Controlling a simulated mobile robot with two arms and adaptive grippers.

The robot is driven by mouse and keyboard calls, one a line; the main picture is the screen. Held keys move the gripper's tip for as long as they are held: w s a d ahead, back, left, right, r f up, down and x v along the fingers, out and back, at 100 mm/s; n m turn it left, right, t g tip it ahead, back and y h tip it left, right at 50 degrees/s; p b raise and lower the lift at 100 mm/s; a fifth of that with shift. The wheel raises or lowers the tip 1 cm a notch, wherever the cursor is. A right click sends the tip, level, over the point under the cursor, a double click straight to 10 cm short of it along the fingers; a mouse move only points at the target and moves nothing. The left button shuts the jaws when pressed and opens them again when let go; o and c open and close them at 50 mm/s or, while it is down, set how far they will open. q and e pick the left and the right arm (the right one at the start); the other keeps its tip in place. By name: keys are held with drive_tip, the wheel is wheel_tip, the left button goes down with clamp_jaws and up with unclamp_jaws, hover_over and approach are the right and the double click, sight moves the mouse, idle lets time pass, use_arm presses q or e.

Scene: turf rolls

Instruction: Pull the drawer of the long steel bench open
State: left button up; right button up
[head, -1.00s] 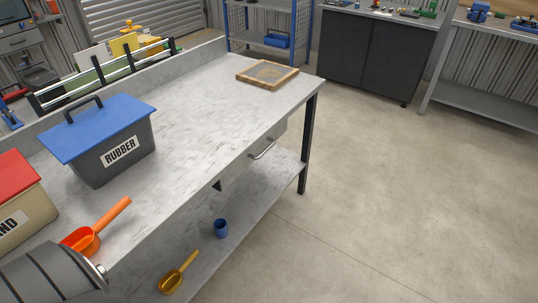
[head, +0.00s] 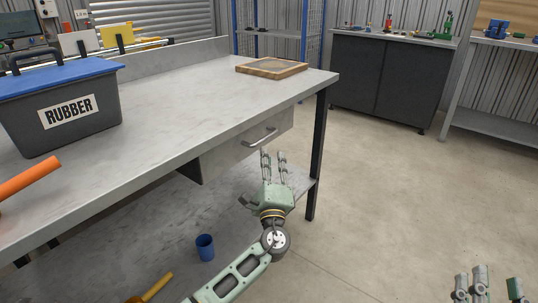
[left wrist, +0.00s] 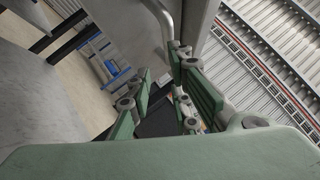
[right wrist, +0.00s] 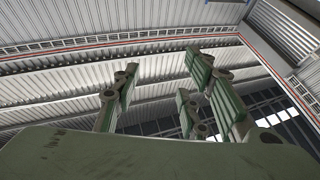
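The long steel bench (head: 185,110) has a grey drawer (head: 225,155) under its top, its front about level with the bench edge. A bar handle (head: 259,139) is on the drawer front; it also shows at the top of the left wrist view (left wrist: 166,22). My left gripper (head: 273,154) is open just below the handle, fingers pointing up towards it. In the left wrist view the handle lies just beyond one fingertip, not clearly between the fingers; contact cannot be told. My right gripper (head: 488,272) is open and empty at the lower right, away from the bench.
A blue-lidded RUBBER box (head: 65,105), an orange scoop handle (head: 28,185) and a wooden frame (head: 272,67) are on the bench top. A blue cup (head: 205,247) and yellow scoop (head: 150,290) are on the lower shelf. A dark bench leg (head: 318,155) stands right of the drawer. The floor beyond is clear.

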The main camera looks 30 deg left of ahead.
sight(269, 136)
use_arm(q)
drive_tip(key=x, duration=0.2)
drive_tip(key=r+x, duration=0.1)
drive_tip(key=x, duration=0.1)
drive_tip(key=b+x, duration=0.1)
drive_tip(key=x, duration=0.2)
drive_tip(key=shift+s+d+r, duration=0.15)
drive_tip(key=shift+s+r, duration=0.05)
drive_tip(key=shift+r, duration=0.1)
drive_tip(key=shift+w+a+r, duration=0.2)
drive_tip(key=shift+w+a, duration=0.05)
drive_tip(key=shift+w, duration=0.15)
use_arm(e)
drive_tip(key=shift+s+d+r+t+y, duration=0.1)
drive_tip(key=shift+s+r+t, duration=0.4)
drive_tip(key=shift+r, duration=0.35)
drive_tip(key=shift+s+r+t+y, duration=0.1)
drive_tip(key=shift+s+r+t, duration=0.45)
drive_tip(key=shift+r, duration=0.25)
drive_tip(key=shift+s+d+r+t+y, duration=0.1)
drive_tip(key=shift+s+r+t, duration=0.4)
drive_tip(key=shift+r, duration=0.35)
use_arm(q)
clamp_jaws()
drive_tip(key=shift+f, duration=0.1)
